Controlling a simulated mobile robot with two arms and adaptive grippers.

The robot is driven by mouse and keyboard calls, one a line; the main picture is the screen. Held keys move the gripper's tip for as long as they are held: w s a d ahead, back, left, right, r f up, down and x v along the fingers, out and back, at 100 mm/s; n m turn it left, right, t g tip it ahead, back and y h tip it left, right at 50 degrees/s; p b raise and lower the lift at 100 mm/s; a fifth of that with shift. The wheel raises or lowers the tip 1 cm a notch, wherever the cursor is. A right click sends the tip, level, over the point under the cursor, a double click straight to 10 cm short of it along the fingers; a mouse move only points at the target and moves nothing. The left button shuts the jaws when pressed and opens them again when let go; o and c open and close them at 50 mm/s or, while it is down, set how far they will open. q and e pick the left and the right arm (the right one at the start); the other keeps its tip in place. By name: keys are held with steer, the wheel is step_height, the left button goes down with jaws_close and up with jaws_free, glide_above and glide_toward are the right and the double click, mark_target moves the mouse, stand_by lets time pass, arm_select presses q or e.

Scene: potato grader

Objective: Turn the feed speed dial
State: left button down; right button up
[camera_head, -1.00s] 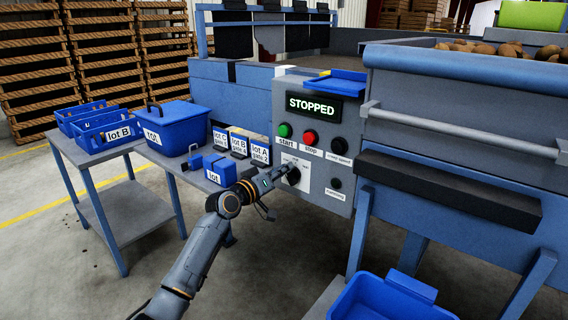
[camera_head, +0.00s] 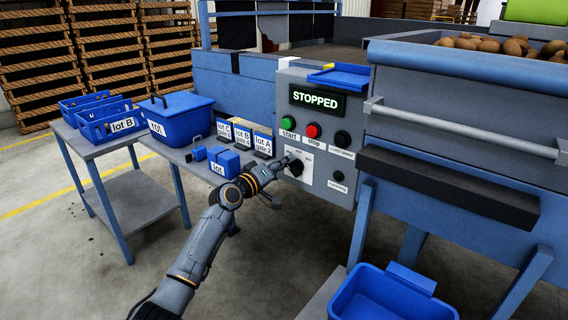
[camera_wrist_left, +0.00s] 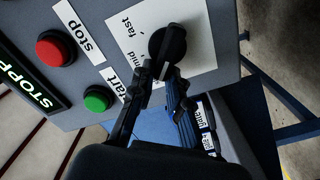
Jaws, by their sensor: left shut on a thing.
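The feed speed dial is a black round knob (camera_head: 296,168) on a white scale plate, low on the grey control panel (camera_head: 318,125). In the left wrist view the dial (camera_wrist_left: 170,42) shows a white pointer mark on the side facing my fingers, near the word "mid"; "fast" is printed further along. My left gripper (camera_head: 284,164) reaches it from the left. Its fingers (camera_wrist_left: 162,76) are closed on the pointer end of the dial, partly hiding the scale. The display (camera_head: 315,101) reads STOPPED. My right gripper is not in view.
A green start button (camera_head: 288,123), a red stop button (camera_head: 312,130) and two small black knobs (camera_head: 342,138) share the panel. Left of it are lot cards (camera_head: 242,137) and blue boxes (camera_head: 180,119) on tables. A blue crate (camera_head: 385,298) stands below right.

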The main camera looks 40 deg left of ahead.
arm_select(q)
steer(key=shift+r, duration=0.1)
steer(key=c, duration=1.3)
jaws_free()
steer(key=s+a, duration=0.1)
steer(key=s, duration=1.1)
